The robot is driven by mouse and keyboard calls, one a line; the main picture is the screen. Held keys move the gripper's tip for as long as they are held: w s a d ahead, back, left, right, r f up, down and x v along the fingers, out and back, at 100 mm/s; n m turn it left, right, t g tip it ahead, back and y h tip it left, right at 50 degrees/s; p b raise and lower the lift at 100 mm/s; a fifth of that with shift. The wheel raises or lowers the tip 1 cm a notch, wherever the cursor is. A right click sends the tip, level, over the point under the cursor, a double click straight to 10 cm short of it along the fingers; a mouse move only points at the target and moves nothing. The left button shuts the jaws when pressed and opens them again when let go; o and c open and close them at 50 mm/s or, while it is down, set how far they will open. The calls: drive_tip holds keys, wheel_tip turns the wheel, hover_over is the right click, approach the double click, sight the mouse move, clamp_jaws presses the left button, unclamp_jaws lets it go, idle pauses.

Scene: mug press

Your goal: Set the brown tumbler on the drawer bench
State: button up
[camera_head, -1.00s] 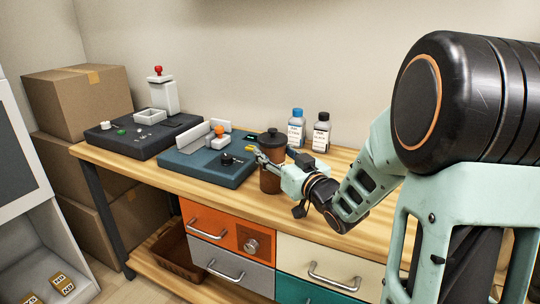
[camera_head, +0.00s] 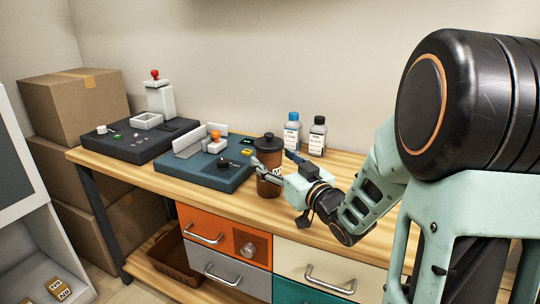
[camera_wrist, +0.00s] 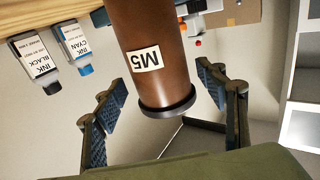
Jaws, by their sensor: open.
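The brown tumbler (camera_head: 267,156) stands upright on the wooden top of the drawer bench (camera_head: 345,212), to the right of the teal machine. It has a black lid and a white label reading M5, clear in the wrist view, where the tumbler (camera_wrist: 150,73) appears upside down. My gripper (camera_head: 271,160) is open beside the tumbler, reaching in from the right at its upper half. In the wrist view, the fingers of my gripper (camera_wrist: 160,80) are spread to both sides of the tumbler, with visible gaps. I see no finger pressed on it.
A blue-capped ink bottle (camera_head: 292,131) and a black-capped one (camera_head: 318,137) stand behind the tumbler. The teal machine (camera_head: 200,169) is close on its left, with a dark machine (camera_head: 138,140) farther left. The bench top is clear at the front right.

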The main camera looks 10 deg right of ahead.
drive_tip(key=b+v, duration=0.4)
drive_tip(key=v, duration=0.5)
drive_tip(key=shift+s, duration=0.25)
